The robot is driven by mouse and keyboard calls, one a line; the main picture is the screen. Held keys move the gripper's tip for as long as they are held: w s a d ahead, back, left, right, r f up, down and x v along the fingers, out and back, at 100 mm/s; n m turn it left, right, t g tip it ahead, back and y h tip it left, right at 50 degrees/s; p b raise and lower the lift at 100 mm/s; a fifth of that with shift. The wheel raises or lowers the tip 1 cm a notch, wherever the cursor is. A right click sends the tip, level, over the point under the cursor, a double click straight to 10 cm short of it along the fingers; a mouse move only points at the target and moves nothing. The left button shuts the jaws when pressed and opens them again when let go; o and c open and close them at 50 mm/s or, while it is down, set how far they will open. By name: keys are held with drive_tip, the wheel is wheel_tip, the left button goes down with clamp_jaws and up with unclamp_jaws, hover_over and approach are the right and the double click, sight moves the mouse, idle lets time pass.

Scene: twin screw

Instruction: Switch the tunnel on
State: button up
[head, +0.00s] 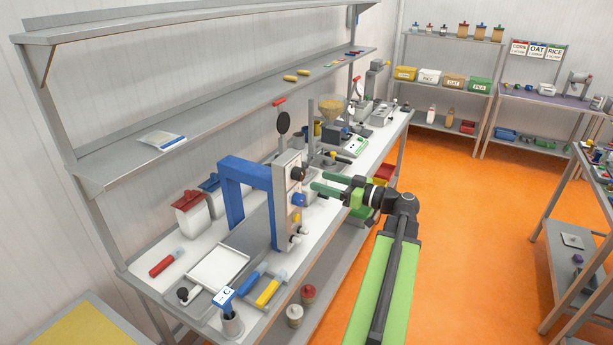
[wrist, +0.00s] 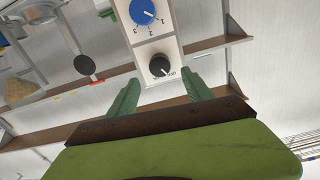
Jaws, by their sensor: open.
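The tunnel is a blue arch (head: 232,170) with a grey control panel (head: 280,195) on the bench.
Scales (head: 355,146) and other devices stand behind. A long shelf (head: 250,105) runs above the bench. Orange floor (head: 450,240) is clear at right.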

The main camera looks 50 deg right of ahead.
sight(303, 175)
drive_tip(key=x, duration=0.6)
drive_tip(key=shift+w+a, duration=0.1)
drive_tip(key=shift+w, duration=0.3)
clamp_jaws()
